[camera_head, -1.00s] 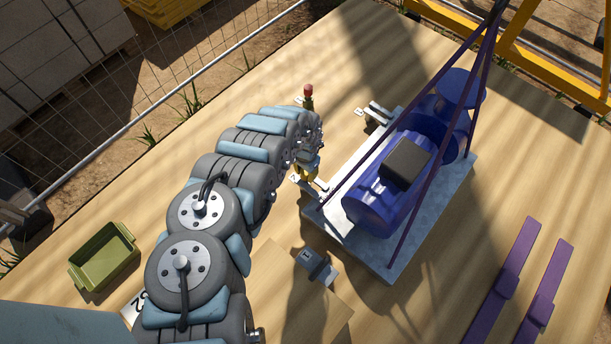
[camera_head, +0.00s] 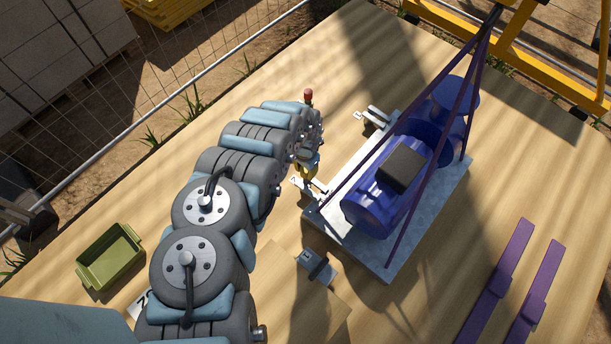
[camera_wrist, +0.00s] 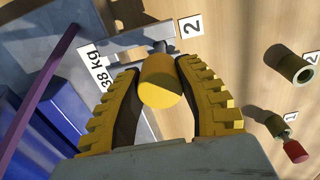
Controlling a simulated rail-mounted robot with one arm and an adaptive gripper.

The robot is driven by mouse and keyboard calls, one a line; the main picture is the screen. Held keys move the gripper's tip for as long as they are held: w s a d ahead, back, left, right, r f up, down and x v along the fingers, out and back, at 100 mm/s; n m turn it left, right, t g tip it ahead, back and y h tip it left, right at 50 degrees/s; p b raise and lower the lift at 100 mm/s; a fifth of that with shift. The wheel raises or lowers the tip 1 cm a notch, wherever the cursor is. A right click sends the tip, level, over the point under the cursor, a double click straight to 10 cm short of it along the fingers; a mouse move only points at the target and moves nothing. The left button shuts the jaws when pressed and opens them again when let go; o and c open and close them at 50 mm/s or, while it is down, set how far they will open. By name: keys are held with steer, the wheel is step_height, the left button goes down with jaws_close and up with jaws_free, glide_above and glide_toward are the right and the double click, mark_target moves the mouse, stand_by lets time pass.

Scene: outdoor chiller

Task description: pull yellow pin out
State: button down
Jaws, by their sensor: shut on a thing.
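The yellow pin (camera_wrist: 163,82) shows in the wrist view as a short yellow cylinder with a flat end towards the camera. My gripper (camera_wrist: 158,70) has its two yellow ridged fingers closed around the sides of the pin. A dark, thinner part lies beyond the pin, at a grey metal bracket (camera_wrist: 133,48) beside a label "2". How deep the pin sits there is hidden. In the head view my gripper (camera_head: 306,168) is small, at the near left corner of the grey base plate (camera_head: 365,255), and the arm partly covers it.
A blue pump (camera_head: 380,195) stands on the plate under purple slings. A red-capped pin (camera_wrist: 295,151) and a hollow olive cylinder (camera_wrist: 290,68) stand to the right in the wrist view.

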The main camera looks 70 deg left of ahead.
steer(key=shift+r+p, duration=1.35)
steer(key=shift+r, duration=0.4)
steer(key=c, duration=1.6)
jaws_free()
jaws_close()
